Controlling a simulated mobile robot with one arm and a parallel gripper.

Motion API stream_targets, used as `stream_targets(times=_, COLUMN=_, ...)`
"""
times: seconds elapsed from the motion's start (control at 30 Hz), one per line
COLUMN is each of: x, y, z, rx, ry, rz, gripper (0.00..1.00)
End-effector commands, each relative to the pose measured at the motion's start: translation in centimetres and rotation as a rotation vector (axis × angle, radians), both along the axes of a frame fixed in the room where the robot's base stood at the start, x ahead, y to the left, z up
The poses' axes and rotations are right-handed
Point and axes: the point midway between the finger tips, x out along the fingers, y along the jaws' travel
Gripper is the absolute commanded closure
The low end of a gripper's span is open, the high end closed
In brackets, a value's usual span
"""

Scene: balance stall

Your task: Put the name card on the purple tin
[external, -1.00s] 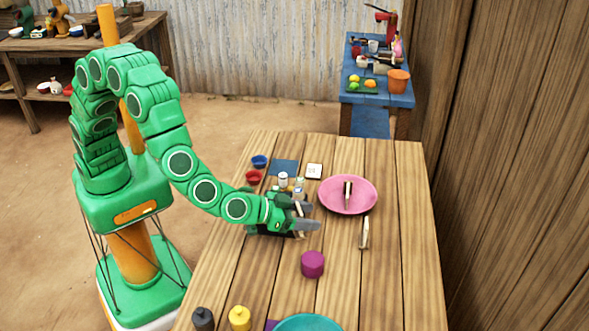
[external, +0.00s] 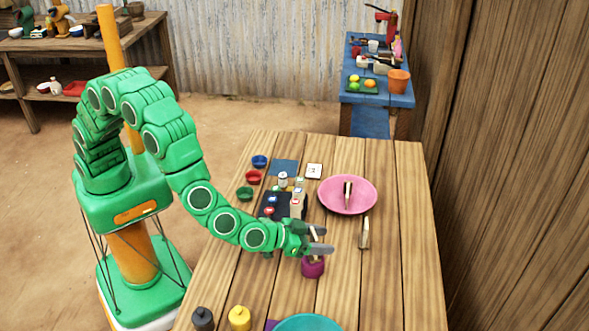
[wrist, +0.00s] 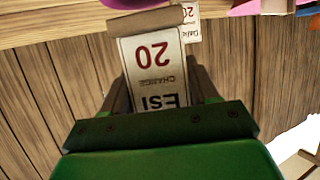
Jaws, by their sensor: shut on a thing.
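My gripper (external: 320,241) is shut on a pale name card, low over the purple tin (external: 313,268) on the wooden table. A purple patch, probably the tin, shows at the top of the wrist view (wrist: 137,3).
A pink plate (external: 331,205) holds an upright card; another card (external: 364,234) stands on the table right of my gripper. A teal bowl (external: 308,325) and yellow bottle (external: 240,318) are at the front.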

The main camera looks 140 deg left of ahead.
Motion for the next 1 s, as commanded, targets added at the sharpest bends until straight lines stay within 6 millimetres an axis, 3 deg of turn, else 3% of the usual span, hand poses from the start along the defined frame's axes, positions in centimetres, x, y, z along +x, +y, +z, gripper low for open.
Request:
stream_targets(times=0.1, x=-0.04, y=0.05, z=-1.03, rx=0.000, ry=0.002, rz=0.001, gripper=0.71)
stream_targets(times=0.5, x=-0.02, y=0.01, z=-1.40, rx=-0.001, ry=0.001, rz=0.001, gripper=0.71)
stream_targets(times=0.53, x=-0.02, y=0.02, z=-1.37, rx=-0.001, ry=0.001, rz=0.001, gripper=0.36)
stream_targets(times=0.67, x=-0.03, y=0.02, z=-1.34, rx=-0.001, ry=0.001, rz=0.001, gripper=0.16)
stream_targets(times=1.0, x=-0.03, y=0.05, z=-1.15, rx=0.000, ry=-0.001, rz=0.001, gripper=0.15)
